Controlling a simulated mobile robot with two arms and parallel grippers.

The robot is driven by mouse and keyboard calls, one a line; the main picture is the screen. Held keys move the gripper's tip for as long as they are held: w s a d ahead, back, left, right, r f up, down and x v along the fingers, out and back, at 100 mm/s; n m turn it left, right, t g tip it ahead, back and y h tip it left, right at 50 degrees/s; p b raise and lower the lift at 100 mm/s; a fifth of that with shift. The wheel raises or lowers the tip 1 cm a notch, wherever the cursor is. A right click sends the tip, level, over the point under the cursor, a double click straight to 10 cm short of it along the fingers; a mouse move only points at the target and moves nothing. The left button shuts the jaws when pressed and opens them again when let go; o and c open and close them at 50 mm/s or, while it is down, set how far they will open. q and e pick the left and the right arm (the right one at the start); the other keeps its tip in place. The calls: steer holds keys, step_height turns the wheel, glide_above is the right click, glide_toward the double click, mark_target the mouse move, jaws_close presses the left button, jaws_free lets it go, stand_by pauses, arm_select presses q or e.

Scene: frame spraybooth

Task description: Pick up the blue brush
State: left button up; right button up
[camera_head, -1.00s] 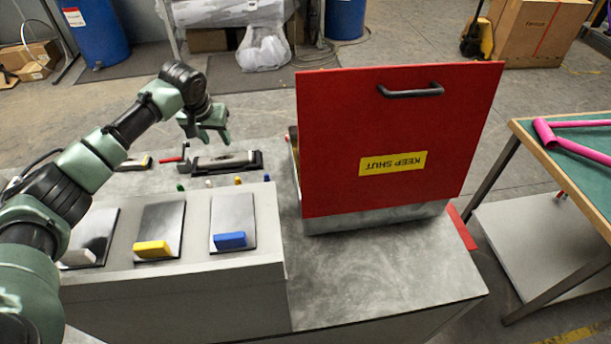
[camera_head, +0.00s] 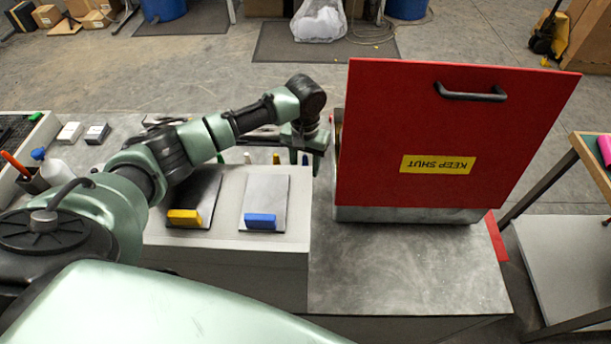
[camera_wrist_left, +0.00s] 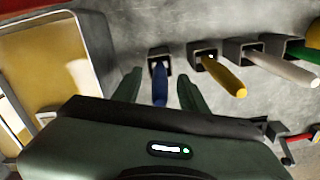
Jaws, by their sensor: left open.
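The blue brush (camera_wrist_left: 160,84) shows in the left wrist view as a blue handle standing in a small dark square holder (camera_wrist_left: 158,58). My left gripper (camera_wrist_left: 157,92) is open, with one finger on each side of the blue handle; I cannot tell whether either touches it. In the head view my left gripper (camera_head: 303,147) is low beside the red lid, behind the raised grey block, and the brush is hard to make out there. My right gripper is not in view.
Beside the blue brush stand yellow (camera_wrist_left: 225,77), white (camera_wrist_left: 288,68) and green (camera_wrist_left: 300,50) handles in similar holders. An open box with a red lid (camera_head: 450,130) stands close on the right. Blue (camera_head: 260,221) and yellow (camera_head: 184,217) blocks sit on grey plates in front.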

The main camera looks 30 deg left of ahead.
arm_select(q)
steer(key=shift+s+f, duration=0.1)
steer(key=shift+c, duration=0.2)
jaws_close()
